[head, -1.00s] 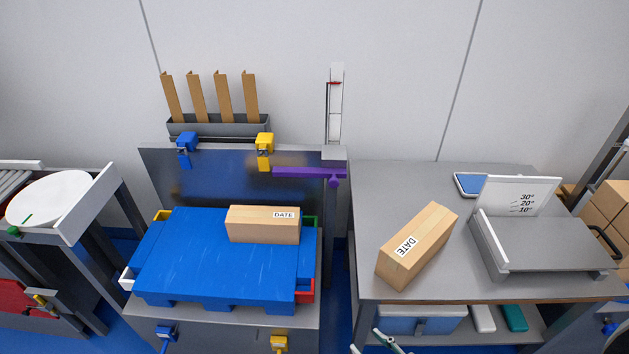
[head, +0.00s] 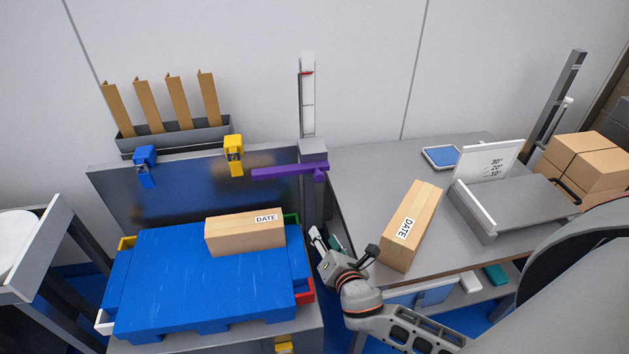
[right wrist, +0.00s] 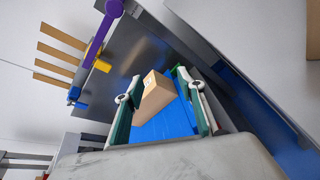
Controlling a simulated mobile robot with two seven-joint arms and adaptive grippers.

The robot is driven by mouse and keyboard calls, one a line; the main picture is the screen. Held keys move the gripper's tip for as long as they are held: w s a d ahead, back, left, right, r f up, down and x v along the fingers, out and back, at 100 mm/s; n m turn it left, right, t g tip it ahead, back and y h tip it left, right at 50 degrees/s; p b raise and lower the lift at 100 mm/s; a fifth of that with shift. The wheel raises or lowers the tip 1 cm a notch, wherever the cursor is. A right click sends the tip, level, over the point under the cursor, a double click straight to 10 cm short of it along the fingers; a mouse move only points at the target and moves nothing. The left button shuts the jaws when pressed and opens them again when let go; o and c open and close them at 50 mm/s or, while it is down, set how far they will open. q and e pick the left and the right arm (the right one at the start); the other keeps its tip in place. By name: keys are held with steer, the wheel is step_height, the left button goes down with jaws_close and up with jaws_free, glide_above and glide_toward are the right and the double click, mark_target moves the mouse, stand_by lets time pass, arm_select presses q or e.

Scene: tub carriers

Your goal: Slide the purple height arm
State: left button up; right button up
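The purple height arm (head: 285,173) sticks out to the left from the foot of the upright scale post (head: 307,105), above the blue pallet. It also shows in the right wrist view (right wrist: 99,38), at the upper left. My right gripper (head: 343,243) is open and empty, in front of and below the purple arm, over the gap between the pallet stand and the grey table. In the right wrist view its two fingers (right wrist: 160,112) stand wide apart, with a carton seen beyond them. My left gripper is in neither view.
A DATE carton (head: 245,235) lies on the blue pallet (head: 200,285). Another DATE carton (head: 411,226) stands on the grey table (head: 365,180), close right of my right gripper. A blue clamp (head: 145,165) and a yellow clamp (head: 233,154) sit on the back panel's top edge.

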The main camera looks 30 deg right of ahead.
mark_target(320, 178)
steer(key=w+d+r+n+t+h, duration=0.2)
steer(key=w+d+r+n+t, duration=0.1)
steer(key=w+r+n, duration=0.5)
steer(key=shift+m, duration=0.5)
steer(key=w, duration=0.1)
steer(key=w+d+r, duration=0.1)
steer(key=w, duration=0.1)
steer(key=w+d, duration=0.1)
steer(key=w, duration=0.1)
steer(key=shift+r, duration=0.15)
jaws_close()
